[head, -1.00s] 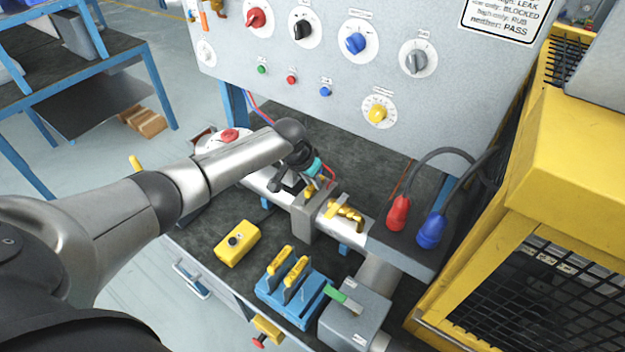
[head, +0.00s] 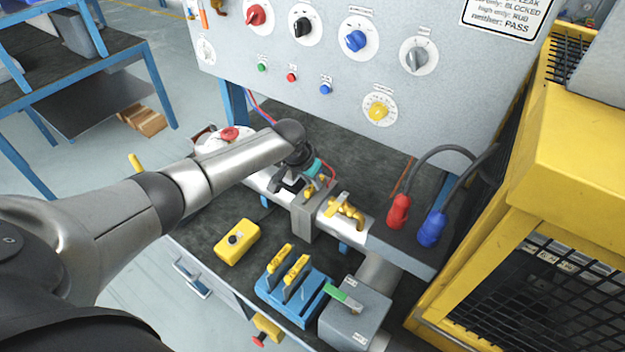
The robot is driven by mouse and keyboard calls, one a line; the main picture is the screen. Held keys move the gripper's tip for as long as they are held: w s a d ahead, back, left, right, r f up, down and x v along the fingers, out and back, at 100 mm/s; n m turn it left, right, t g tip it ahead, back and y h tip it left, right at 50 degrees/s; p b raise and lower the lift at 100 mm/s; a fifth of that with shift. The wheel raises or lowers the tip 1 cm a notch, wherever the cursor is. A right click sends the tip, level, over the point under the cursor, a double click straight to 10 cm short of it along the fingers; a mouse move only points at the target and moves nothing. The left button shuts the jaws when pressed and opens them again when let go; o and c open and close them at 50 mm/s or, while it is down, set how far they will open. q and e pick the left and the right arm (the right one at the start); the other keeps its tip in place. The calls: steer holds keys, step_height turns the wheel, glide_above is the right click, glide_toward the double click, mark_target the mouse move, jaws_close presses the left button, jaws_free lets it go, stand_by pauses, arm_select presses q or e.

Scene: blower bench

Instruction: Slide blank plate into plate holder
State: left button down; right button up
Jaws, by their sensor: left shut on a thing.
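My left gripper (head: 303,184) is over the pipe on the bench, at the grey plate holder (head: 303,222), a block set across the pipe. It is shut on a small yellow handle (head: 316,187), which looks like the handle of a plate. The plate below the handle is hidden, so I cannot tell how deep it sits in the holder or whether it is the blank one. Two more plates with yellow handles (head: 297,268) stand upright in a blue rack (head: 290,303) in front; the rack's right part is empty. My right gripper is not in view.
Yellow clamps or levers (head: 345,212) sit on the pipe just right of the holder. A grey box (head: 357,315) with a green lever, a yellow button box (head: 237,242), and red (head: 398,211) and blue (head: 432,229) plugs are nearby. A yellow cage (head: 520,270) bounds the right.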

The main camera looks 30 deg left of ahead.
arm_select(q)
steer(key=c, duration=0.7)
jaws_free()
steer(key=p+v, duration=0.2)
steer(key=v, duration=1.3)
steer(key=shift+r, duration=0.15)
steer(key=shift+s, duration=0.15)
